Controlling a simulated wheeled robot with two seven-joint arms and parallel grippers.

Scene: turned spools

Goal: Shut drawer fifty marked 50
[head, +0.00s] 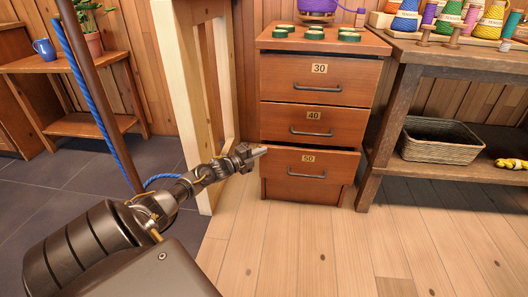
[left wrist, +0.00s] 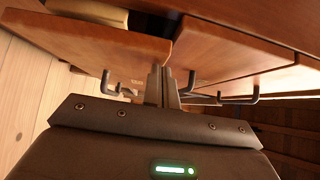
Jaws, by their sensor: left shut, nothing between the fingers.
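Drawer 50 (head: 310,172) is the bottom drawer of a reddish-brown wooden cabinet (head: 320,40). It stands out a little from the cabinet, with a dark gap above its front; its dark bar handle (head: 307,172) sits under the 50 label. In the left wrist view, turned sideways, the drawer front (left wrist: 110,42) is at left. My left gripper (head: 258,152) is shut and empty, by the upper left corner of drawer 50 in the head view. Its fingertips (left wrist: 163,78) point towards the drawer fronts; I cannot tell whether they touch. My right gripper is not in view.
Drawer 30 (head: 319,82) and drawer 40 (head: 311,125) above look shut. A pale wooden frame (head: 222,85) stands left of the cabinet. A workbench (head: 415,65) with thread spools and a basket (head: 440,140) stands at right. The plank floor in front is clear.

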